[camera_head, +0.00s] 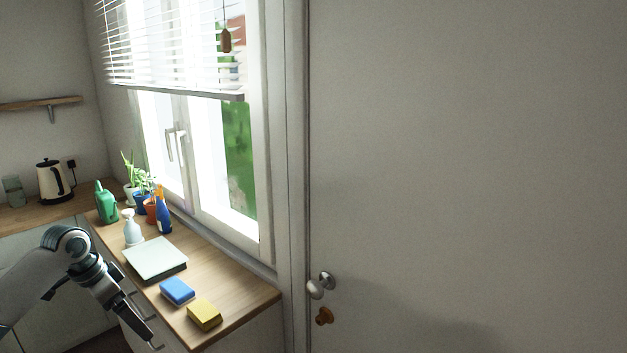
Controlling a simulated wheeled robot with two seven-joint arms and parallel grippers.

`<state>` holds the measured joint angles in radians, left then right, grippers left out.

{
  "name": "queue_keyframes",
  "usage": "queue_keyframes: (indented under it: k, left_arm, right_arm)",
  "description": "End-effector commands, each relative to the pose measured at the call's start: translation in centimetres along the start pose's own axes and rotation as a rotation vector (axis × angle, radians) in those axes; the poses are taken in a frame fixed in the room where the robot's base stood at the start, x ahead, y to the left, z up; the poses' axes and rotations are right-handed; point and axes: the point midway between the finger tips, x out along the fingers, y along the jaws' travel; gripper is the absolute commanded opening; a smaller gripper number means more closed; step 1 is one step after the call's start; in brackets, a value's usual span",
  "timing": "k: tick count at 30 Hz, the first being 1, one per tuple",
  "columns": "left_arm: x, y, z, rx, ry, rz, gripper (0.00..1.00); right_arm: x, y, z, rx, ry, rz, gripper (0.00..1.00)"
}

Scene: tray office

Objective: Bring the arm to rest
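My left arm comes in from the lower left, bent at a grey and black wrist. My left gripper (142,322) points down and to the right, in front of the drawer fronts at the counter's left side. Its two dark fingers look parallel with a gap between them, and I see nothing held. My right arm and gripper are out of view.
A kettle (50,181) stands further left. A door with a handle (318,287) fills the right.

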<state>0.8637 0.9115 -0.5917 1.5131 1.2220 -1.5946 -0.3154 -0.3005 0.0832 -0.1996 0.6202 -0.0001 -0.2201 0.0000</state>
Motion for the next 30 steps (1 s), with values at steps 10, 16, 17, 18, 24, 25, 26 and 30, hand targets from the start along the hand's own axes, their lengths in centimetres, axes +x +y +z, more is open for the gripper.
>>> queue_keyframes:
  k: [10,16,17,18,24,25,26,30]
  left_arm:
    - [8.8,-0.7,0.9,-0.109,0.029,-0.027,0.96]
    - [17.9,-0.3,3.6,-0.210,0.038,-0.060,0.96]
    - [19.6,-0.1,4.4,-0.230,0.038,-0.066,0.96]
    - [22.0,0.3,5.5,-0.254,0.036,-0.076,0.96]
    - [32.4,3.2,12.0,-0.349,0.017,-0.129,0.96]
    - [33.8,3.9,13.1,-0.360,0.013,-0.135,0.96]
    - [35.2,4.5,14.2,-0.371,0.007,-0.142,0.96]
    - [41.0,8.3,19.8,-0.409,-0.021,-0.168,0.96]
  right_arm:
    - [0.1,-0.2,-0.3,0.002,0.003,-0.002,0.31]
    - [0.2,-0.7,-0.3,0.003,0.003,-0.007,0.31]
    - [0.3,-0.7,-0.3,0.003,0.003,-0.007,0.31]
    - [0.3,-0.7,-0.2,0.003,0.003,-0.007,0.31]
    - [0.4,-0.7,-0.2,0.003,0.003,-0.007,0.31]
    - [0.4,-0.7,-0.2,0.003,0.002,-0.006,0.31]
    - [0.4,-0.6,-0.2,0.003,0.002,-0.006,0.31]
    - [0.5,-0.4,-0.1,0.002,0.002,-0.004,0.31]
